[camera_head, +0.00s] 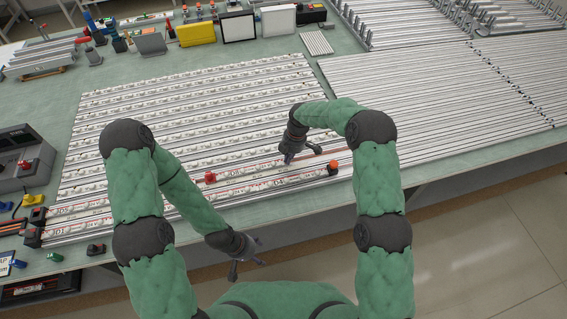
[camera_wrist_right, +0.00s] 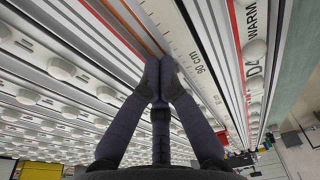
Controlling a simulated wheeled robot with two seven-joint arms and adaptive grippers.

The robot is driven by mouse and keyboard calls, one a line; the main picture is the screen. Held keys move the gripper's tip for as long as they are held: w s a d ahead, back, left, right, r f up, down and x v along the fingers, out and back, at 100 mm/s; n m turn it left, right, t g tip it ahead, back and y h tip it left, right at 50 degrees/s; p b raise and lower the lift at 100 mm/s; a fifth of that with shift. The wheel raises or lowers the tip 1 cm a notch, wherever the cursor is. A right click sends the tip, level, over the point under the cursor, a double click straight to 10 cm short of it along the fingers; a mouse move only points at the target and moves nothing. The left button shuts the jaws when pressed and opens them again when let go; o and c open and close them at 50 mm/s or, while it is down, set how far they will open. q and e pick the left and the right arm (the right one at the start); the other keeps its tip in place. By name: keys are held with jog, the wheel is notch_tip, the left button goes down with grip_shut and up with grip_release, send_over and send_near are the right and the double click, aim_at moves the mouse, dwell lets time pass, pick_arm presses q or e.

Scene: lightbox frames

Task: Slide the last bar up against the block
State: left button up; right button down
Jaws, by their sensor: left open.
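Long pale bars (camera_head: 190,120) with white round parts lie in parallel rows on the green table. Near the front, a bar with red marks (camera_head: 262,182) lies among them; I cannot tell which bar is the last one. A dark block with an orange-red top (camera_head: 333,168) stands at the right end of the front rows. My right gripper (camera_head: 288,160) is low over these rows. In the right wrist view its fingertips (camera_wrist_right: 160,72) are together beside a strip marked "90 cm" (camera_wrist_right: 196,66); nothing clear shows between them. My left gripper (camera_head: 248,268) is open and empty before the table's front edge.
A red knob (camera_head: 210,177) stands among the front bars. Dark blocks with yellow and red parts (camera_head: 35,213) stand at the left front. More long bars (camera_head: 440,90) fill the right side. A yellow case (camera_head: 196,34) stands at the back.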

aim_at(279, 162)
jog(key=shift+s+a, duration=0.2)
jog(key=shift+a, duration=0.4)
jog(key=shift+s+a, duration=0.15)
jog(key=shift+a, duration=0.45)
jog(key=shift+s+a+b, duration=0.15)
jog(key=shift+a+b, duration=0.15)
jog(key=shift+a, duration=0.2)
dwell(0.6)
jog(key=shift+d+r, duration=0.1)
jog(key=shift+w+d+r+p, duration=0.2)
jog(key=shift+d+r+p, duration=0.2)
jog(key=shift+d+r, duration=0.45)
jog(key=shift+w+d+r+p, duration=0.2)
jog(key=shift+d+r+p, duration=0.25)
jog(key=shift+r, duration=0.6)
